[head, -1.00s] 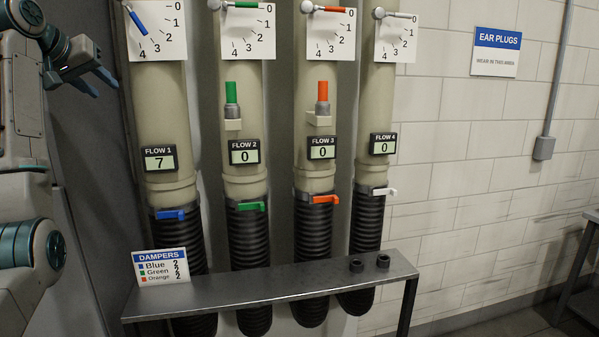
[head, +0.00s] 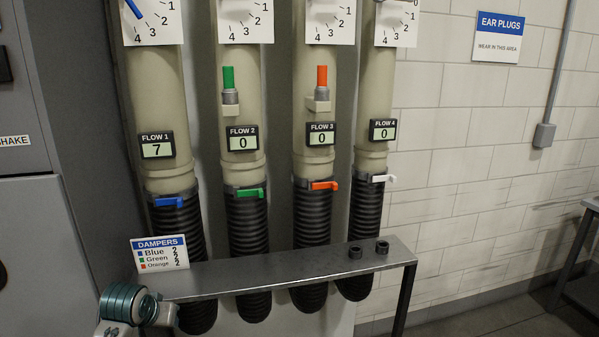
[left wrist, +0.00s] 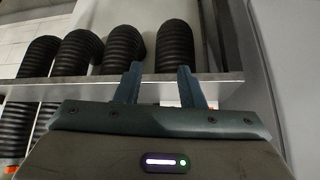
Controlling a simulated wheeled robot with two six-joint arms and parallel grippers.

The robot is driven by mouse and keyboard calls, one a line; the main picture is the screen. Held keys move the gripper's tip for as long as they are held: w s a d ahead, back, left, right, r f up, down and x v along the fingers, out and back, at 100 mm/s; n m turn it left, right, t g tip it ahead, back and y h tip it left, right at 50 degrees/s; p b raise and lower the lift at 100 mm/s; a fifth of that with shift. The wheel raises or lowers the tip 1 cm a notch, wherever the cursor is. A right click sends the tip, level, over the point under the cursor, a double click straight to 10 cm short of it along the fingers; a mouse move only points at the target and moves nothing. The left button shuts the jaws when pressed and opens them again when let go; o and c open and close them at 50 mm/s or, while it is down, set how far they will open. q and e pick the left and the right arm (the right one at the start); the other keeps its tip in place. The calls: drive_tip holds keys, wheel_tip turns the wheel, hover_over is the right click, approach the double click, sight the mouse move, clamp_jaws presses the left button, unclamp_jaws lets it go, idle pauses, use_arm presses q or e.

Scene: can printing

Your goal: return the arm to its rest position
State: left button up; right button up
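My left gripper (left wrist: 158,85) shows in the left wrist view with its two fingers apart and nothing between them. Black ribbed hoses (left wrist: 174,45) and the metal shelf (left wrist: 225,84) lie beyond its fingertips. In the head view only a teal and white part of my left arm shows at the bottom left, in front of the left end of the shelf (head: 330,263); the left gripper itself is out of that view. My right gripper is in neither view.
Several beige pipes stand at the wall, with the blue damper lever (head: 135,8) at top left. The dampers sign (head: 160,254) stands on the shelf, and two dark rings (head: 369,249) lie at its right. A grey cabinet (head: 40,240) is at left.

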use_arm(q)
drive_tip(key=s+d+f+m+g, duration=0.1)
drive_tip(key=s+d+f, duration=0.1)
drive_tip(key=s+f, duration=0.6)
drive_tip(key=s+d+f+g, duration=0.1)
drive_tip(key=s+f, duration=0.3)
drive_tip(key=s, duration=0.7)
drive_tip(key=s+d+f, duration=0.1)
drive_tip(key=s+d, duration=0.1)
drive_tip(key=s, duration=1.5)
wheel_tip(320, 180, down, 32)
drive_tip(key=a+g+b, duration=0.2)
drive_tip(key=a+b, duration=0.1)
drive_tip(key=s+f+b, duration=0.1)
drive_tip(key=s+f, duration=0.8)
drive_tip(key=f, duration=0.3)
drive_tip(key=s+a+f+g+b, duration=0.1)
drive_tip(key=s+f+b, duration=0.1)
drive_tip(key=s+f, duration=0.8)
wheel_tip(320, 180, down, 2)
drive_tip(key=shift+f, duration=0.1)
drive_tip(key=shift+w, duration=0.1)
